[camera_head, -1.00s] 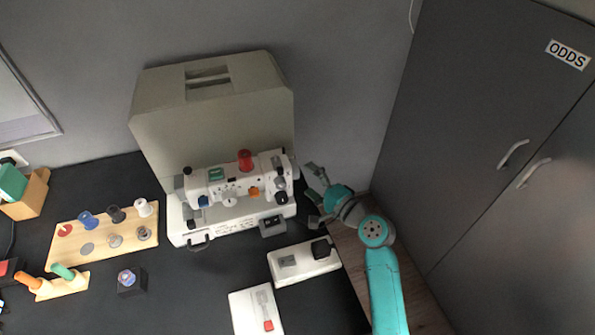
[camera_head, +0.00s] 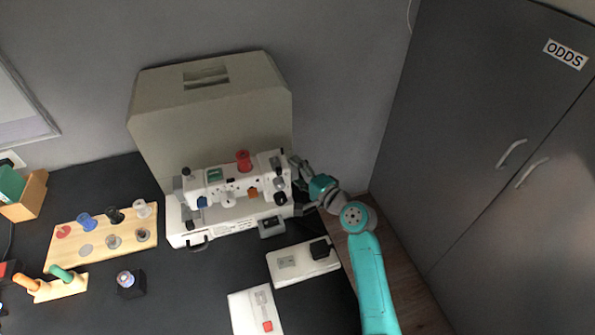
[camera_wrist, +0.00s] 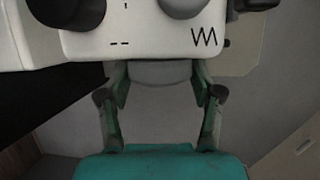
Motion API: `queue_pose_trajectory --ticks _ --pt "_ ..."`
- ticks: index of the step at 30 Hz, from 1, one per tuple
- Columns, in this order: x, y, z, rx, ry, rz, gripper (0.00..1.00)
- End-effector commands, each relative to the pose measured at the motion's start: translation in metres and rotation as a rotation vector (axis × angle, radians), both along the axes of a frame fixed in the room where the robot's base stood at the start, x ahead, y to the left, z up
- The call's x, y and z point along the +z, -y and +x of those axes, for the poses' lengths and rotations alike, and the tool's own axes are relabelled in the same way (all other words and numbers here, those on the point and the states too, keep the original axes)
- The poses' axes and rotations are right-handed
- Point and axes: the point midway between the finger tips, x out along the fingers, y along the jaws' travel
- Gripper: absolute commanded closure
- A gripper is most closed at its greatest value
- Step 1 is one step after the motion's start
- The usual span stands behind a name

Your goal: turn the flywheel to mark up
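The white sewing machine (camera_head: 232,190) stands on the dark table against its beige case. In the wrist view its white end panel (camera_wrist: 140,35), with printed stitch marks, fills the top. The grey flywheel (camera_wrist: 162,74) shows just below that panel; its mark cannot be seen. My gripper (camera_head: 298,186) is at the machine's right end. In the wrist view its two fingers (camera_wrist: 160,88) are spread, one on each side of the flywheel. I cannot tell whether they touch it. In the head view the flywheel is mostly hidden by my gripper.
The beige case (camera_head: 210,110) stands behind the machine. A white pedal-like box (camera_head: 290,268) and a white switch plate (camera_head: 245,315) lie in front. A wooden spool board (camera_head: 75,255) is at left. The dark cupboard (camera_head: 480,130) stands at right.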

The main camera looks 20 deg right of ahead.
Motion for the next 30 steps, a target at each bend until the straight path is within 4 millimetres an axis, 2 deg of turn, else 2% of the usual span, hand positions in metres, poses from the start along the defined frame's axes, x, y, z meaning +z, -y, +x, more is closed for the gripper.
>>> queue_pose_trajectory --ticks 8,30 --pt "-0.0019 -0.0017 -0.0003 0.008 0.031 0.001 0.69" --pt "-0.0063 -0.0045 -0.0003 0.016 0.318 0.003 0.69"
